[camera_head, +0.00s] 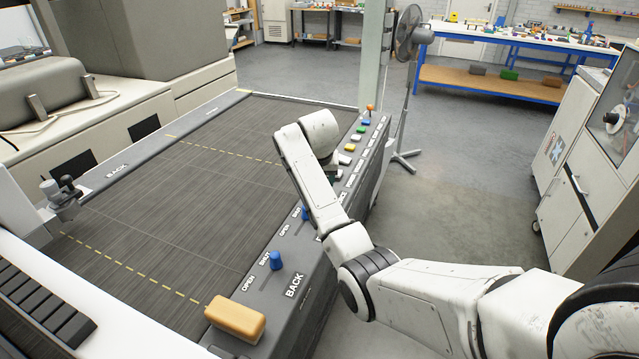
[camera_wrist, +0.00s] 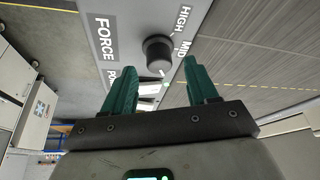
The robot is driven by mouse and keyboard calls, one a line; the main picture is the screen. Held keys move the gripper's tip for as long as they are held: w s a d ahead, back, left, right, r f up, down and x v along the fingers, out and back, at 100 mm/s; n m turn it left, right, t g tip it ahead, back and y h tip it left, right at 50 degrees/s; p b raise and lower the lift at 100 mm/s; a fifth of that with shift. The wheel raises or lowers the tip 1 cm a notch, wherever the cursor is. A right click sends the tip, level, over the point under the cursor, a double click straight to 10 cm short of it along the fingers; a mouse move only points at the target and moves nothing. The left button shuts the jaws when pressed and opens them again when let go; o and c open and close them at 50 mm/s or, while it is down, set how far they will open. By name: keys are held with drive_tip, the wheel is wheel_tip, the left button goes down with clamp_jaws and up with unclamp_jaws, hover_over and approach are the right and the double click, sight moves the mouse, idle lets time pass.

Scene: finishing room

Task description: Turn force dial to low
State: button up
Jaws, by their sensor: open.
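The force dial is a round black knob (camera_wrist: 157,52) on a grey panel, seen in the wrist view. The word FORCE is printed on its left, with HIGH and MID on its right. A small white mark shows at the knob's lower right edge; which setting it points at I cannot tell. No LOW label is visible. My gripper (camera_wrist: 161,66) is open, its two green fingers pointing toward the panel, one on either side of the area just below the knob. The knob does not look gripped. In the head view my arm hides the dial, and only a bit of green finger shows.
The dark machine bed (camera_head: 190,190) lies left of the control rail. Blue levers (camera_head: 276,261) and a tan block (camera_head: 236,318) are on the rail's near part, coloured buttons (camera_head: 355,138) on its far part. A fan (camera_head: 409,40) stands behind.

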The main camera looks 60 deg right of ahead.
drive_tip(key=v, duration=0.8)
drive_tip(key=shift+r+b, duration=0.2)
drive_tip(key=shift+b, duration=0.2)
drive_tip(key=shift+a, duration=0.1)
